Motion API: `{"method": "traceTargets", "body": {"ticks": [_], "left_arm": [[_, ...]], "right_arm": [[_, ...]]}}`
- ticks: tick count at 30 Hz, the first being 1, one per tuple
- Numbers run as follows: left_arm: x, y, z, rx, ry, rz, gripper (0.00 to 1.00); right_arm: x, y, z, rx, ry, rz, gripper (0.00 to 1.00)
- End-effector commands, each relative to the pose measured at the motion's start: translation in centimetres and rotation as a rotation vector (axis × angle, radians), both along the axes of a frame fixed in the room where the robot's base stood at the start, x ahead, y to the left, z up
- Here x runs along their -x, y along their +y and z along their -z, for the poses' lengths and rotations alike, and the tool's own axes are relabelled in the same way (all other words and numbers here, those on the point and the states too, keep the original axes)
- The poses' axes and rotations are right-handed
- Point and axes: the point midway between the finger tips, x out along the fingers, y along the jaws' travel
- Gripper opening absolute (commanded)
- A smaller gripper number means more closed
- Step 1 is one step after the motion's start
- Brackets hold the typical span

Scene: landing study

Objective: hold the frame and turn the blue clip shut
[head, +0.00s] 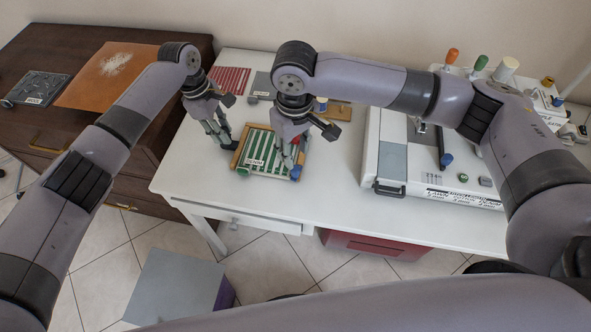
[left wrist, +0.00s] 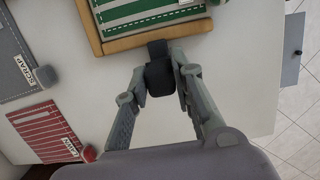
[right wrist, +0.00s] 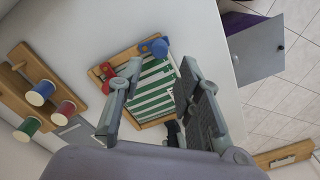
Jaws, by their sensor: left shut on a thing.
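The wooden frame (head: 236,160) holds green-and-white striped cloth (head: 266,160) and lies on the white table. My left gripper (head: 228,142) is shut on a dark block (left wrist: 158,75) at the frame's edge, which also shows in the left wrist view (left wrist: 150,42). The blue clip (head: 296,172) is at the frame's front right corner; in the right wrist view the blue clip (right wrist: 159,47) lies beyond my fingertips. A red clip (right wrist: 133,68) is on the same side. My right gripper (right wrist: 160,72) is open above the frame's right side. Whether it touches anything is unclear.
A white machine (head: 430,182) stands to the right. A wooden rack (right wrist: 22,97) with several spools is behind the frame. Red striped cloth (head: 229,79) and a grey mat (head: 262,83) lie at the back. The table's front edge is close; a grey box (head: 170,285) stands below.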

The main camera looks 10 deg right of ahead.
Motion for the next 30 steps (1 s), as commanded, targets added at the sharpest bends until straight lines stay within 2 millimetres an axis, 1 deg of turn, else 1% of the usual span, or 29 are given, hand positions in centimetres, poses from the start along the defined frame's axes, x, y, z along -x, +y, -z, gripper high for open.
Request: {"method": "traceTargets", "body": {"ticks": [1, 5, 12, 18, 22, 30], "left_arm": [[0.3, 0.1, 0.6, -0.005, 0.007, 0.0, 0.0], [0.2, 0.1, 0.6, -0.005, 0.007, 0.0, 0.0], [0.2, 0.1, 0.6, -0.006, 0.006, 0.0, 0.0], [0.2, 0.2, 0.6, -0.006, 0.006, 0.0, 0.0], [0.2, 0.2, 0.6, -0.006, 0.006, 0.0, 0.0], [0.2, 0.2, 0.6, -0.006, 0.006, -0.001, 0.0]], "right_arm": [[0.0, -0.1, 0.3, 0.006, 0.0, -0.001, 0.33], [0.1, -0.2, 1.6, 0.005, 0.003, -0.001, 0.33], [0.1, -0.1, 4.7, 0.004, 0.005, 0.0, 0.33], [0.0, -0.1, 6.4, 0.003, 0.003, 0.001, 0.33], [0.0, -0.1, 6.9, 0.003, 0.001, 0.0, 0.33], [0.0, -0.1, 6.9, 0.003, 0.001, -0.001, 0.32]]}}
